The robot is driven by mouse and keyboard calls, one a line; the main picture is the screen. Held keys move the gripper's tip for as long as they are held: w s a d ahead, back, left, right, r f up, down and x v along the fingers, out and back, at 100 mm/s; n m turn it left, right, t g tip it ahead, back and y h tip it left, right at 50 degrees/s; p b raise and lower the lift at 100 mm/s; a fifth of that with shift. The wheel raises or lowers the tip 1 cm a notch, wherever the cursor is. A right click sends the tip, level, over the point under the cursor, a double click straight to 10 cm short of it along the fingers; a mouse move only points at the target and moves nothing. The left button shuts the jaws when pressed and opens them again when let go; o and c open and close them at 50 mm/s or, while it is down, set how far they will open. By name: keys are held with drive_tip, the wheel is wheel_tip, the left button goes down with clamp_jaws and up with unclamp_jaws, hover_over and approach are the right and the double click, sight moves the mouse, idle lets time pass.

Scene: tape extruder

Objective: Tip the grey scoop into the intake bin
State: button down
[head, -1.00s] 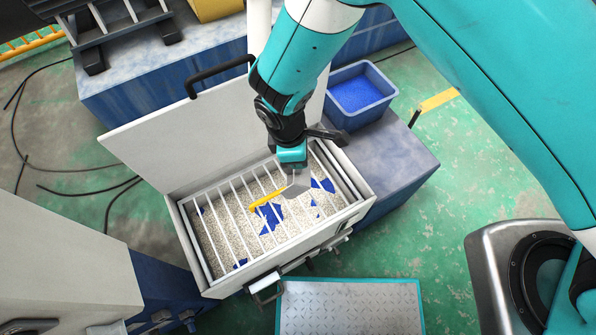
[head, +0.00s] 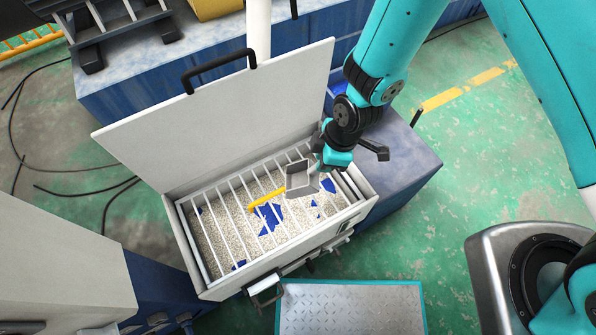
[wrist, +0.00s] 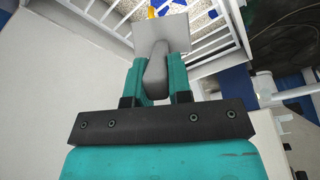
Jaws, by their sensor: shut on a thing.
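My gripper (head: 324,160) is shut on the handle of the grey scoop (head: 303,178). In the head view the scoop is above the right part of the intake bin (head: 187,238), its grey hollow facing up toward the camera and looking empty. The wrist view shows the scoop's handle (wrist: 156,70) between both teal fingers and its flat pan (wrist: 160,36) beyond. The bin's lid (head: 225,120) stands open at the back. White bars cross the bin over pale granules, with blue patches (head: 268,218) among them.
A yellow tool (head: 267,199) lies at the bars near the scoop. A blue tub (head: 340,88) is mostly hidden behind my arm on the block at right. A metal-topped step (head: 350,308) stands in front. Green floor at right is clear.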

drive_tip(key=d+f+y+b, duration=0.4)
drive_tip(key=b, duration=0.4)
drive_tip(key=shift+d+f+y+b, duration=0.3)
drive_tip(key=shift+d+f, duration=0.05)
drive_tip(key=f+y+b, duration=0.1)
drive_tip(key=b, duration=0.1)
drive_tip(key=d+f+y+b, duration=0.1)
drive_tip(key=b, duration=0.2)
drive_tip(key=shift+w+d+f, duration=0.1)
drive_tip(key=shift+d+f, duration=0.1)
drive_tip(key=shift+f, duration=0.15)
